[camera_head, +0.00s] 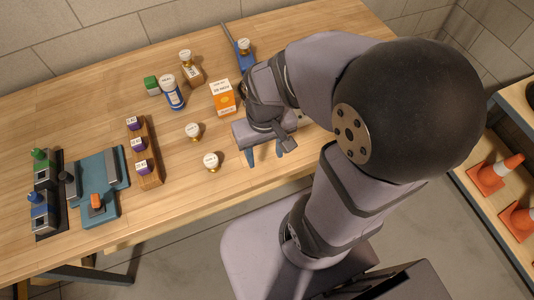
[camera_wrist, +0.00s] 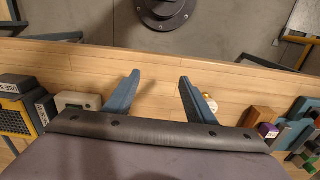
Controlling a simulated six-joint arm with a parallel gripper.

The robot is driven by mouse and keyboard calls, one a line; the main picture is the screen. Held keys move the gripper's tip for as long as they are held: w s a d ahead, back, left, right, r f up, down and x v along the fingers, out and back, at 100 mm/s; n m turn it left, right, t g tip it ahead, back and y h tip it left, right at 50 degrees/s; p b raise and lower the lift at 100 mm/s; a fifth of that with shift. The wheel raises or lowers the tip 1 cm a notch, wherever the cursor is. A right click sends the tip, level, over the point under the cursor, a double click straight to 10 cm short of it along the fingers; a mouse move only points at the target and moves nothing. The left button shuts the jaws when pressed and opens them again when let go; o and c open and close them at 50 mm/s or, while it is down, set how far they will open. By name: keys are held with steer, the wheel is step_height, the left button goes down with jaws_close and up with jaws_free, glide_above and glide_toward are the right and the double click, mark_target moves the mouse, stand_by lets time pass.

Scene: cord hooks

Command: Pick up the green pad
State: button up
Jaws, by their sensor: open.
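The green pad (camera_head: 152,85) is a small block with a green top and a paler lower part. It lies toward the back of the table, left of a blue and white bottle (camera_head: 173,93). I cannot make it out in the wrist view. My gripper (camera_head: 265,152) is open and empty over the near edge of the table, well to the right of and in front of the pad. In the wrist view its two blue fingers (camera_wrist: 160,78) stand apart with only wood between them.
A wooden rack (camera_head: 147,155) with purple-capped pieces and a teal fixture (camera_head: 102,175) are at left. Bare table lies left of the pad.

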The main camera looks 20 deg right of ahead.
steer(key=shift+o, duration=0.5)
steer(key=shift+s+d+f, duration=0.15)
steer(key=shift+s, duration=0.25)
steer(key=n+t+p, duration=0.1)
steer(key=n+p, duration=0.1)
steer(key=n, duration=0.1)
glide_above(211, 162)
steer(key=shift+s+f, duration=0.2)
steer(key=shift+f, duration=0.35)
steer(key=shift+w, duration=0.15)
steer(key=shift+m, duration=0.3)
